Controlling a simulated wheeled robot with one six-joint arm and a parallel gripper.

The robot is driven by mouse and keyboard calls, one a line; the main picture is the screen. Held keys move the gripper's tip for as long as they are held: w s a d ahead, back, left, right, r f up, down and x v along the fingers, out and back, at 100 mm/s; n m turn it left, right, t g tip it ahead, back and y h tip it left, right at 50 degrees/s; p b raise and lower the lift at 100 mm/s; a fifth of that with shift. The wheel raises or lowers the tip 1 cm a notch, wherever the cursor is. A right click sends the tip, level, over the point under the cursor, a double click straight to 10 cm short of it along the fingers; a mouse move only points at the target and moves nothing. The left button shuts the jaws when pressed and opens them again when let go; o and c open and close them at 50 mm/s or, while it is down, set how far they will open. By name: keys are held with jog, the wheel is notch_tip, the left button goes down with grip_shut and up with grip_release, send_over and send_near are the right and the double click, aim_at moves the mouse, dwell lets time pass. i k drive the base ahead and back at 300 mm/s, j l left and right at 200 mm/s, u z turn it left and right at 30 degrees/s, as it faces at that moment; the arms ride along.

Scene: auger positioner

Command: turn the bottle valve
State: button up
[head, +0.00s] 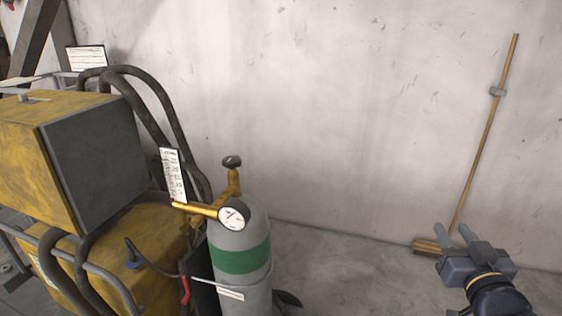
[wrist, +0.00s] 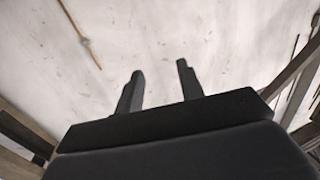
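The gas bottle (head: 240,255) is grey with a green band and stands upright beside the yellow machine in the head view. Its valve has a dark round handwheel (head: 232,162) on top of a brass stem. A pressure gauge (head: 234,214) sits on the brass regulator below it. My gripper (head: 454,233) is at the lower right, well apart from the bottle. Its two fingers stand apart with nothing between them; they also show in the wrist view (wrist: 159,82), against the wall. The bottle and valve do not show in the wrist view.
A yellow machine (head: 95,155) with dark hoses (head: 150,90) and rails fills the left. A broom (head: 485,130) leans on the pale wall (head: 350,100) at the right, behind my gripper. The floor between bottle and gripper (head: 350,265) looks clear.

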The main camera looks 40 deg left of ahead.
aim_at(231, 163)
jog(key=i+j+u, duration=0.15)
jog(key=u, duration=0.3)
jog(key=i+u, duration=0.6)
jog(key=u, duration=0.3)
jog(key=i+l+u, duration=0.25)
jog(key=u, duration=0.2)
